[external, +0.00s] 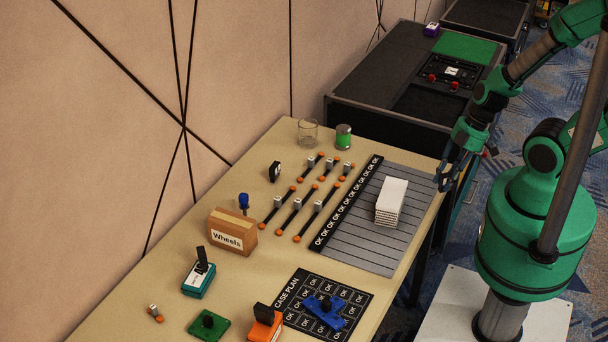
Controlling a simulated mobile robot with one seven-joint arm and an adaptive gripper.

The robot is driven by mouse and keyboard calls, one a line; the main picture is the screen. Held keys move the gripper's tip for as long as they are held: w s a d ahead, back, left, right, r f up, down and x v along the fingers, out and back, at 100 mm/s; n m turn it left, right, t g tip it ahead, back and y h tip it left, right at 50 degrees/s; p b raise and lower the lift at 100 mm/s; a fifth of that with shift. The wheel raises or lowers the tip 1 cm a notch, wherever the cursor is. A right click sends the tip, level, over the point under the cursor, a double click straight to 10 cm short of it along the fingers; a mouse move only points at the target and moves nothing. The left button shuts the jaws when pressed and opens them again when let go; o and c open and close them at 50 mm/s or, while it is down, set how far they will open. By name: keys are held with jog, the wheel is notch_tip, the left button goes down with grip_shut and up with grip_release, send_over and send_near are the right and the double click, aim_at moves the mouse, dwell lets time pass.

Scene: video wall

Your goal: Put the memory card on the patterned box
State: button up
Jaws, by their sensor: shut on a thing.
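My gripper (446,181) is at the right edge of the table, to the right of the white stack, pointing down. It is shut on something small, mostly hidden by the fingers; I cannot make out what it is. I cannot pick out a memory card anywhere else in view. No box is clearly the patterned one: a small purple box with a pale mark (431,30) stands on the black case at the back, and a brown cardboard box labelled Wheels (232,232) stands at the left of the table.
A white stack (391,201) stands on the grey striped mat (350,240). A glass (307,133) and a green jar (343,136) stand at the table's back. Orange-ended rods lie mid-table. Several coloured tools and a black case plan mat (290,318) are in front.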

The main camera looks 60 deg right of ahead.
dwell(0.5)
send_over(386, 192)
jog(key=s+d, duration=0.1)
jog(key=shift+s+d+f+b, duration=0.15)
jog(key=shift+f+b, duration=0.3)
jog(key=shift+f, duration=0.3)
jog(key=shift+f, duration=0.1)
jog(key=shift+f+b, duration=0.65)
jog(key=shift+f, duration=1)
jog(key=shift+f, duration=0.15)
jog(key=o, duration=1)
